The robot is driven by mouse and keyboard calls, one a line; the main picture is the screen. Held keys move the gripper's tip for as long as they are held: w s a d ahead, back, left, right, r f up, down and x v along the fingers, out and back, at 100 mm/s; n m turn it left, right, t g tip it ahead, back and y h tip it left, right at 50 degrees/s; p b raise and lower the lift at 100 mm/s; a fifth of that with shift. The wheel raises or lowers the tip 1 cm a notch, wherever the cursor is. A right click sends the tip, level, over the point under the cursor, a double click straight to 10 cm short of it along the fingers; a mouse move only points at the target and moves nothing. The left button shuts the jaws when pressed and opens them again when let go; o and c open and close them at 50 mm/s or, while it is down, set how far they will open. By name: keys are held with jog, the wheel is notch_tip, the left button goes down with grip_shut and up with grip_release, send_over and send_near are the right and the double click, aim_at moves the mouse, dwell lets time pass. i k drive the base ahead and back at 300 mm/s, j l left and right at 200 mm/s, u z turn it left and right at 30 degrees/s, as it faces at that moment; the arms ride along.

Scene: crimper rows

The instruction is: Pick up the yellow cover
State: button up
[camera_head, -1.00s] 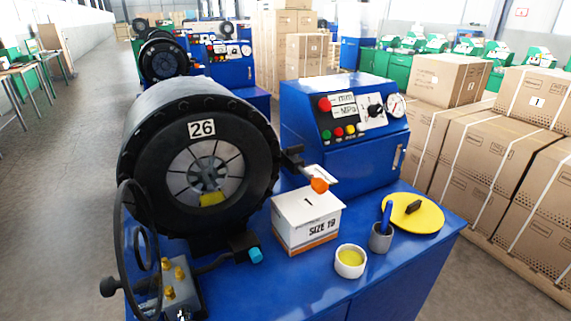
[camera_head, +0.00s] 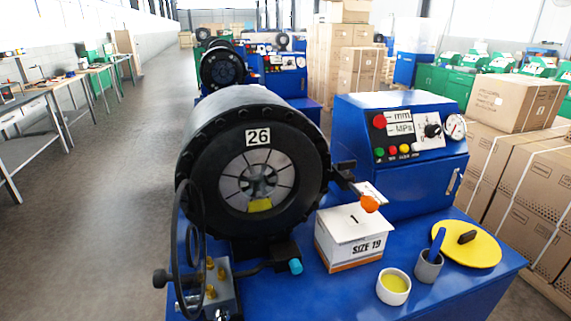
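The yellow cover (camera_head: 455,242) is a flat round disc with a dark handle (camera_head: 467,237) on top. It lies on the right part of the blue machine table (camera_head: 345,297) in the head view, beside the grey cup. My gripper is not in view.
A grey cup (camera_head: 428,268) with a blue tool and a white bowl of yellow stuff (camera_head: 393,288) stand just left of the cover. A white box marked SIZE 19 (camera_head: 353,240), the black crimper head (camera_head: 252,170) and the blue control box (camera_head: 400,145) surround them. Cartons (camera_head: 525,170) stand to the right.

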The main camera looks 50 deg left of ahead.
aim_at(465, 244)
jog(key=i+l, duration=0.1)
jog(key=i, duration=0.25)
jog(key=i+l, duration=0.1)
jog(key=i, duration=0.25)
jog(key=i+l+u, duration=0.15)
jog(key=i, duration=0.25)
jog(key=i+l+u, duration=0.2)
jog(key=i, duration=0.25)
jog(key=i+l+u, duration=0.3)
jog(key=u, duration=0.2)
jog(key=i+l+u, duration=0.1)
jog(key=u, duration=0.25)
